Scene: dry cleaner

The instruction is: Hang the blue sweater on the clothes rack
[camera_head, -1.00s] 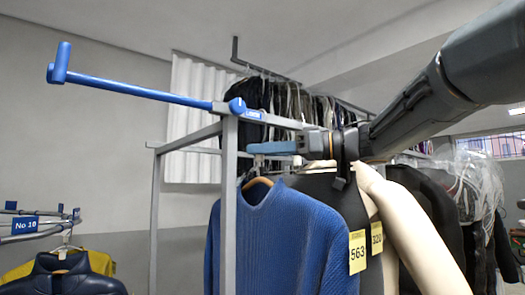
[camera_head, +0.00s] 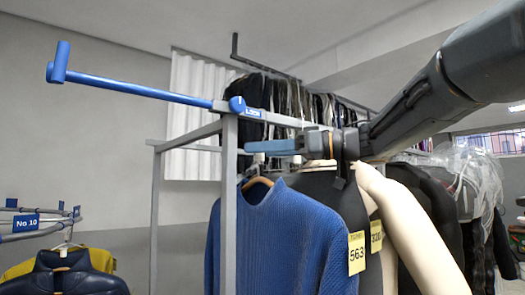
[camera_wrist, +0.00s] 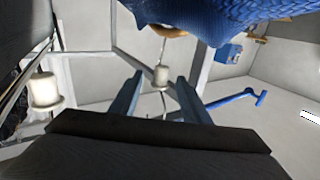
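The blue sweater (camera_head: 280,235) hangs on a wooden hanger (camera_head: 257,182) in the middle of the head view, beside a grey upright, with a yellow 563 tag (camera_head: 357,252). It also shows at the top of the wrist view (camera_wrist: 215,15). My gripper (camera_head: 250,146) is level just above the hanger. In the wrist view its two blue fingers (camera_wrist: 160,97) stand apart, with the hanger's hook and a white cylinder (camera_wrist: 160,77) seen between them. I cannot tell whether they touch the hook. The clothes rack's blue arm (camera_head: 140,90) extends left, with an upturned end.
Dark garments and a cream sleeve (camera_head: 405,220) hang close on the right, under my arm. A navy jacket (camera_head: 65,280) hangs at lower left by a blue number sign (camera_head: 27,223). More clothes (camera_head: 290,100) hang behind. The space around the blue arm is free.

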